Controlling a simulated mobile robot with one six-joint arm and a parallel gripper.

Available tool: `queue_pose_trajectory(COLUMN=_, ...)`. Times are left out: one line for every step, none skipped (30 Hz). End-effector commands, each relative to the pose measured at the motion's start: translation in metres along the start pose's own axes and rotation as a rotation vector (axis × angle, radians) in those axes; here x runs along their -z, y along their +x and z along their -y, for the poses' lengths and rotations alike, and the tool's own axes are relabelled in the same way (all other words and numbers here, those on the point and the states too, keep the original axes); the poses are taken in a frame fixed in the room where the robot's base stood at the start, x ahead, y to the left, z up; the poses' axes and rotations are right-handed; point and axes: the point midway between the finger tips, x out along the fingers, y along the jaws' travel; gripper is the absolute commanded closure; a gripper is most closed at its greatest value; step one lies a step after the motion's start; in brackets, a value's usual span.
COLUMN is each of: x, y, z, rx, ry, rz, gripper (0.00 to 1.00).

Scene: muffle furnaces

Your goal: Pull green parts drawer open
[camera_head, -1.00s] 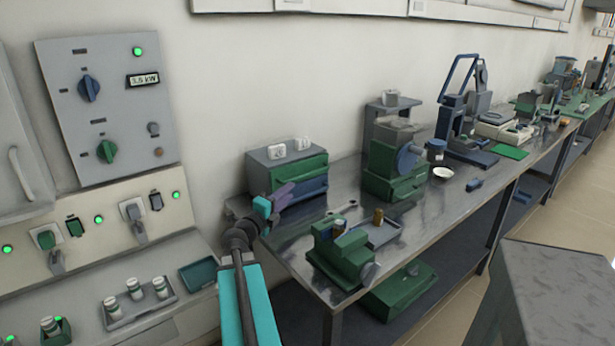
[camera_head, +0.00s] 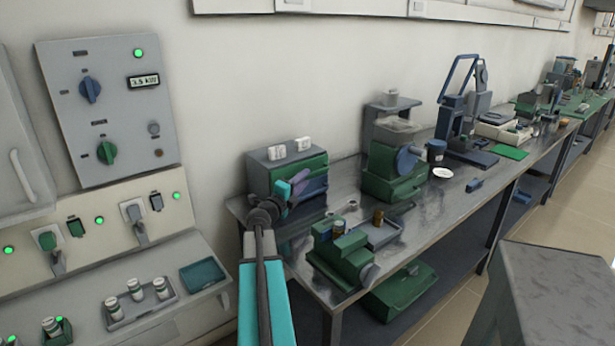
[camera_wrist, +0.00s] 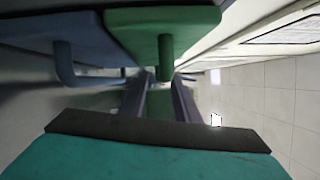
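The small grey parts cabinet (camera_head: 262,168) stands at the near left end of the metal bench. Its green drawer (camera_head: 312,164) is above a blue drawer (camera_head: 316,186), and both look closed. My gripper (camera_head: 298,184) is in front of the drawers and hides part of them. In the wrist view the green drawer (camera_wrist: 190,18) with its green bar handle (camera_wrist: 165,58) is straight ahead, beside the blue drawer (camera_wrist: 40,35) and its blue handle (camera_wrist: 63,65). My gripper's fingers (camera_wrist: 160,92) are open, with the green handle at the gap between their tips, nearer the right finger.
A green vise-like device (camera_head: 340,255) and a grey tray (camera_head: 380,232) stand on the bench right of my arm. A larger green machine (camera_head: 395,165) is behind them. The furnace panel (camera_head: 105,110) is at left.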

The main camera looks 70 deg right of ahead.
Motion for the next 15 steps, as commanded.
queue_pose_trajectory(x=-0.001, y=0.007, z=0.000, rx=0.000, ry=0.000, rz=-0.001, gripper=0.71)
queue_pose_trajectory(x=-0.001, y=0.011, z=0.000, rx=0.000, ry=0.000, rz=-0.001, gripper=0.71)
queue_pose_trajectory(x=-0.001, y=0.014, z=0.000, rx=0.000, ry=0.000, rz=-0.001, gripper=0.71)
queue_pose_trajectory(x=-0.001, y=0.017, z=0.000, rx=0.000, ry=0.000, rz=-0.001, gripper=0.71)
queue_pose_trajectory(x=-0.001, y=0.020, z=0.000, rx=0.001, ry=0.000, rz=-0.001, gripper=0.71)
queue_pose_trajectory(x=0.000, y=0.023, z=0.000, rx=0.000, ry=0.000, rz=-0.001, gripper=0.71)
queue_pose_trajectory(x=0.000, y=0.025, z=0.000, rx=0.000, ry=0.000, rz=-0.001, gripper=0.71)
queue_pose_trajectory(x=0.000, y=0.027, z=0.000, rx=0.000, ry=0.000, rz=-0.001, gripper=0.71)
queue_pose_trajectory(x=0.000, y=0.029, z=0.000, rx=0.000, ry=0.001, rz=0.000, gripper=0.71)
queue_pose_trajectory(x=-0.001, y=0.030, z=0.000, rx=0.000, ry=0.001, rz=0.000, gripper=0.71)
queue_pose_trajectory(x=0.000, y=0.032, z=0.000, rx=0.000, ry=0.001, rz=0.000, gripper=0.71)
queue_pose_trajectory(x=0.000, y=0.033, z=0.000, rx=0.000, ry=0.001, rz=0.000, gripper=0.71)
queue_pose_trajectory(x=0.000, y=0.033, z=0.000, rx=0.000, ry=0.001, rz=0.000, gripper=0.71)
queue_pose_trajectory(x=0.000, y=0.034, z=0.000, rx=0.000, ry=0.001, rz=0.000, gripper=0.71)
queue_pose_trajectory(x=0.000, y=0.034, z=0.000, rx=0.000, ry=0.001, rz=0.001, gripper=0.71)
